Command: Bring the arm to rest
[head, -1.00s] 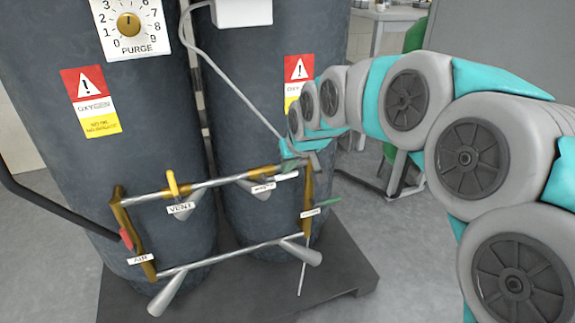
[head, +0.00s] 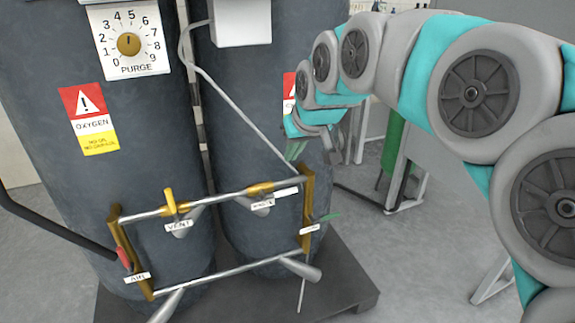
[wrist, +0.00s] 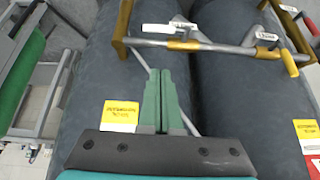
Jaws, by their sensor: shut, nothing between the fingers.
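My gripper (head: 295,150) is shut and empty. In the head view it hangs at the end of my raised grey and teal arm, in front of the right dark tank and above the top right corner of the pipe frame (head: 215,197). I cannot tell its exact distance from the frame. In the wrist view my gripper's green fingers (wrist: 165,72) are together with nothing between them. Part of the pipe frame (wrist: 190,45) shows beyond the fingertips, apart from them in the picture.
Two dark tanks (head: 55,150) stand on a dark base (head: 345,290). The frame carries a yellow VENT handle (head: 170,200), a red handle (head: 123,257) and a green handle (head: 328,217). A purge dial (head: 128,43) faces me. A green chair (wrist: 22,85) stands nearby.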

